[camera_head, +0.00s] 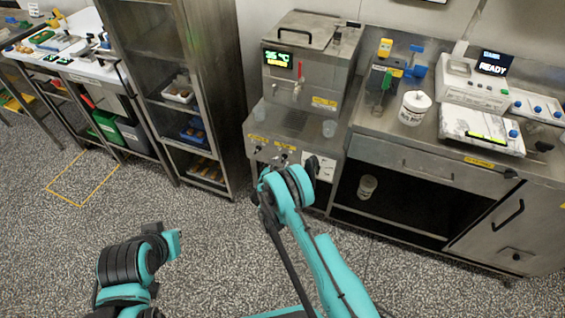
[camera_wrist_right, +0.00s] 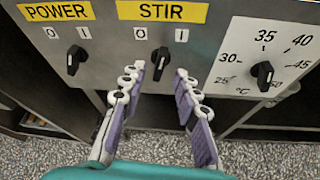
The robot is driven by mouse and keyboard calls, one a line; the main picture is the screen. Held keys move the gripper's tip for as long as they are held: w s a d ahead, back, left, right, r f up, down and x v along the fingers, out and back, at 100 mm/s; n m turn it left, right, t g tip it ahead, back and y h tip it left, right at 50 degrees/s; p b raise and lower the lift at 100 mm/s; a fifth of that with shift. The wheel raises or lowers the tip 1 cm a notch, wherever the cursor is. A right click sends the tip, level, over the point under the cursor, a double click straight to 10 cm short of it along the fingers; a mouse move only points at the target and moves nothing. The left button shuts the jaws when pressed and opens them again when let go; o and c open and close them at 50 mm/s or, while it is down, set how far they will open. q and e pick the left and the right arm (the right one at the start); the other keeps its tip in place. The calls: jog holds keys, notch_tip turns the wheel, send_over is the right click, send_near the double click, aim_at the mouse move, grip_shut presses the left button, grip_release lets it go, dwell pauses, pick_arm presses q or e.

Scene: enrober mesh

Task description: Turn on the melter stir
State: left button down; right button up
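The melter (camera_head: 312,60) is a steel box with a green-lit display and a red-handled tap. It stands on a steel bench whose front panel (camera_wrist_right: 220,20) carries the controls. In the right wrist view the black stir knob (camera_wrist_right: 160,63) sits under a yellow STIR label (camera_wrist_right: 161,12), between the marks 0 and 1. Its exact setting is hard to tell. My right gripper (camera_wrist_right: 158,88) is open and empty, its purple-padded fingers on either side of and just below the stir knob. In the head view my right wrist hides the fingers. My left gripper cannot be made out.
The power knob (camera_wrist_right: 75,58) is close left of the stir knob, and the temperature dial (camera_wrist_right: 263,75) is to its right. A steel rack (camera_head: 180,90) stands left of the melter. A counter (camera_head: 400,135) with a white tub (camera_head: 414,108) stands right. The floor in front is clear.

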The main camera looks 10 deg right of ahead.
aim_at(283, 160)
jog(key=shift+b+x, duration=0.45)
jog(key=shift+x, duration=1.4)
jog(key=shift+c, duration=0.4)
grip_shut()
jog(key=shift+m+t+y, duration=0.6)
jog(key=shift+m+t, duration=0.1)
jog(key=shift+m, duration=0.7)
jog(key=shift+s, duration=0.1)
jog(key=shift+o, duration=0.4)
grip_release()
jog(key=shift+d, duration=0.1)
notch_tip(283, 160, up, 10)
